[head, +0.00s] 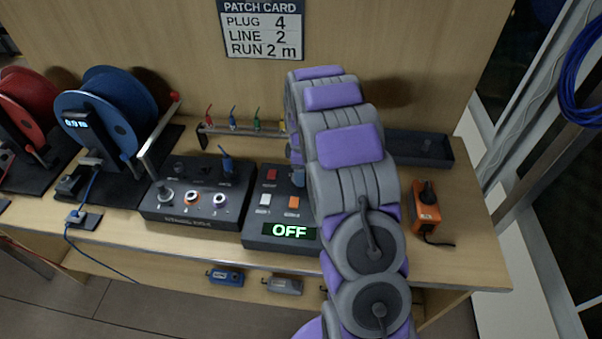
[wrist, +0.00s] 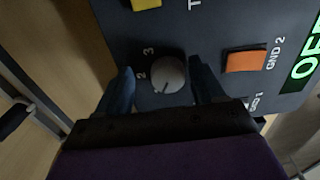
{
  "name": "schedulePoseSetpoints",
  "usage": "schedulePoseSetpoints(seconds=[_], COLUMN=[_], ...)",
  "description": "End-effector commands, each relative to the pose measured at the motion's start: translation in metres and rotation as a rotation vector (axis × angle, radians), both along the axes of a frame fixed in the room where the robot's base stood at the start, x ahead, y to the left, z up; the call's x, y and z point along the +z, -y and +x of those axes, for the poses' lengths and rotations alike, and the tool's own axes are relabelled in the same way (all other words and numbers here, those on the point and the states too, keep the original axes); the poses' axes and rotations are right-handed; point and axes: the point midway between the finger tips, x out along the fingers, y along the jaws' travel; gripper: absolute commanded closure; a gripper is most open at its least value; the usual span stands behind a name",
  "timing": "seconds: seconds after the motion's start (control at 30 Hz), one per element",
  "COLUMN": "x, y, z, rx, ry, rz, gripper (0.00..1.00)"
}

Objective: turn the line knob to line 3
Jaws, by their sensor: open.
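The line knob (wrist: 168,74) is a small round grey knob on the dark control box (wrist: 220,20). The digits 2 and 3 are printed to its left and upper left in the wrist view. A pale mark shows on its lower part, but I cannot tell surely which number it points to. My gripper (wrist: 164,80) is open, with one dark finger on each side of the knob. I cannot tell whether the fingers touch it. In the head view my arm hides the knob and gripper; the box (head: 256,226) shows a green OFF display (head: 290,231).
An orange button (wrist: 245,60) is right of the knob. A second dark box (head: 190,217) with knobs stands to the left, beside a blue cable reel (head: 105,105). An orange device (head: 426,212) lies right of my arm. The patch card (head: 262,32) reads plug 4, line 2.

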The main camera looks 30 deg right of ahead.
Motion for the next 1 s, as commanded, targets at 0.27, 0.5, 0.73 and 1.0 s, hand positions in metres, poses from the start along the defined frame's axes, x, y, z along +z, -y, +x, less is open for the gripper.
schedulePoseSetpoints(seconds=[0.27, 0.5, 0.73, 1.0], x=[-0.0039, -0.0049, -0.0046, -0.0042], y=[-0.0044, 0.0013, 0.0, -0.0006], z=[0.0002, 0.0, 0.0004, 0.0022], rx=[0.001, 0.001, 0.001, 0.001], ry=[0.0, 0.0, 0.0, 0.004], rz=[-0.005, 0.001, -0.001, -0.003], gripper=[0.32, 0.46, 0.68, 0.87])
